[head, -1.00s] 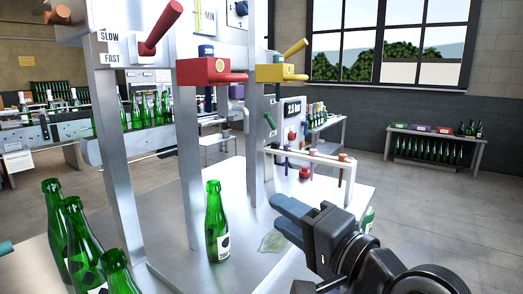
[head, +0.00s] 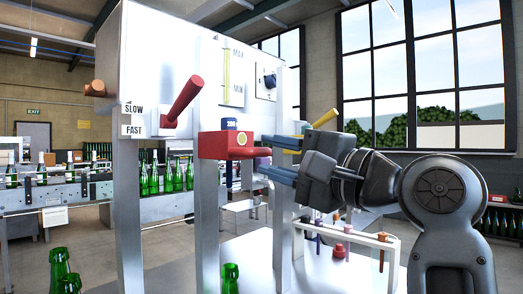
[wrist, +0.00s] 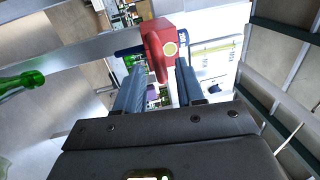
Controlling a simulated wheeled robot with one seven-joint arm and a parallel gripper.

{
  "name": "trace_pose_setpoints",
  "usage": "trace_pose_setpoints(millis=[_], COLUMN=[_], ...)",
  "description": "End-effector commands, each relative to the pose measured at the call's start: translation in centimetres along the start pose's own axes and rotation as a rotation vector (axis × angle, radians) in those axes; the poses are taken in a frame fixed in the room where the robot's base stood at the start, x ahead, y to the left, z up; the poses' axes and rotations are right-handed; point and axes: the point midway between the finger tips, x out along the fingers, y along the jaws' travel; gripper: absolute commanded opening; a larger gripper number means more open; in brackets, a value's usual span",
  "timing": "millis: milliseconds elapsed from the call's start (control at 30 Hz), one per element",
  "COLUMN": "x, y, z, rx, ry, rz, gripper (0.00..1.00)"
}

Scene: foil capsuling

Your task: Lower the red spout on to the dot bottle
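The red spout (head: 226,145) is a red block with a pale round mark, on a steel post under the white machine box. The dot bottle (head: 230,279) stands below it; only its green neck and top show in the head view, and its label is out of frame. My gripper (head: 272,157) is open just right of the spout, its blue fingers pointing at it. In the wrist view, the red spout (wrist: 159,50) lies ahead between my fingers (wrist: 158,72); I cannot tell whether they touch it. A green bottle (wrist: 22,81) lies at the left edge there.
A red lever (head: 184,101) sits by the SLOW/FAST labels on the machine box (head: 150,50). A yellow handle (head: 325,118) shows behind my gripper. Other green bottles (head: 60,270) stand at lower left. A white rack (head: 350,236) stands at right.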

Motion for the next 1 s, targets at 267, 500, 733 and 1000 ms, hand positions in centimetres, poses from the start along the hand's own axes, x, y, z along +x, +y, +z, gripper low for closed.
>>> trace_pose_setpoints(millis=[267, 500, 733, 1000], x=[3.2, 3.6, 3.6, 3.5], y=[0.0, 0.1, 0.1, 0.1], z=[0.1, 0.0, 0.0, 0.0], rx=[0.000, -0.001, -0.001, -0.001], ry=[-0.001, 0.000, 0.001, 0.001], rz=[0.001, 0.000, 0.000, 0.001], gripper=[0.38, 0.38, 0.26, 0.00])
